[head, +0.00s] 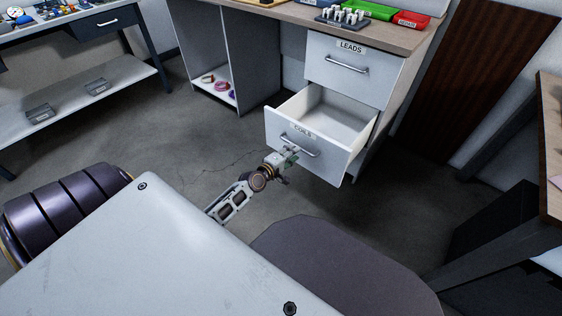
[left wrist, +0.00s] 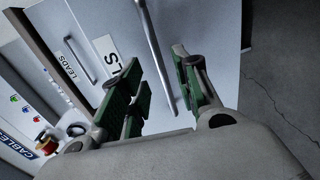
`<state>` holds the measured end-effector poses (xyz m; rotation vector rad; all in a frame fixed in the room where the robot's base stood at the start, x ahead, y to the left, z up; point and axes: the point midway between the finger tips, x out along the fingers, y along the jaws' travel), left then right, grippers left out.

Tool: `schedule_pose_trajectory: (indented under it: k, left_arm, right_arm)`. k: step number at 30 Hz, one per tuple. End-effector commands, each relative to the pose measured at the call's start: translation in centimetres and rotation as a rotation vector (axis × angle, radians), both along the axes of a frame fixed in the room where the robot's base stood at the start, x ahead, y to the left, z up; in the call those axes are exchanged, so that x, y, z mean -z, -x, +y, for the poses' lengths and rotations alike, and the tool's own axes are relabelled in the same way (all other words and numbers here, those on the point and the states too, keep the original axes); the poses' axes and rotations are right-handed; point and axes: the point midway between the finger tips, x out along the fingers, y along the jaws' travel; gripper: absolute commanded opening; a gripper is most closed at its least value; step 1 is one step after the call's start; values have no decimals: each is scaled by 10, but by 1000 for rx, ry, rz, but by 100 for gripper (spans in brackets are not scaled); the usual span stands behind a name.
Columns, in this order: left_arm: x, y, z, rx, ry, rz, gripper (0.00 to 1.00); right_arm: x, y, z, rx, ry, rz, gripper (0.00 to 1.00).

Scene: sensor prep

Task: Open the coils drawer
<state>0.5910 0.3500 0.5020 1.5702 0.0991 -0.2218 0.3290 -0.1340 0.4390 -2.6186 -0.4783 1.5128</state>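The coils drawer (head: 301,135) is the lower drawer under the workbench; it stands pulled well out, and its pale inside looks empty. Its bar handle (head: 299,145) is on the front below the COILS label. My left gripper (head: 288,158) is at the left part of this handle. In the left wrist view the left gripper (left wrist: 157,60) has its green-padded fingers apart, with the handle bar (left wrist: 155,50) running between them. Gaps show on both sides of the bar, so the fingers do not clamp it. My right gripper is not in view.
The leads drawer (head: 350,68) above is shut. The workbench top (head: 400,35) carries a green bin (head: 369,9), a red bin (head: 411,20) and a rack of pale pieces (head: 342,16). Another table (head: 545,150) stands at right. The floor (head: 190,130) left of the drawer is clear.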

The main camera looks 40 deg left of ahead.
Motion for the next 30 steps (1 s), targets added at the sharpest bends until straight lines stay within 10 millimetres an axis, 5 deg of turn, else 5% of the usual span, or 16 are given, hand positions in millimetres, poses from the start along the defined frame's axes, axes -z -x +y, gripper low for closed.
schedule_pose_trajectory:
  k: [18, 30]
  left_arm:
    - [-10, 50, 4, 1, -2, 2, 32]
    - [-14, 65, 5, -1, -1, 0, 32]
  right_arm:
    - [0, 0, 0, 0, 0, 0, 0]
    - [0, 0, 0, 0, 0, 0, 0]
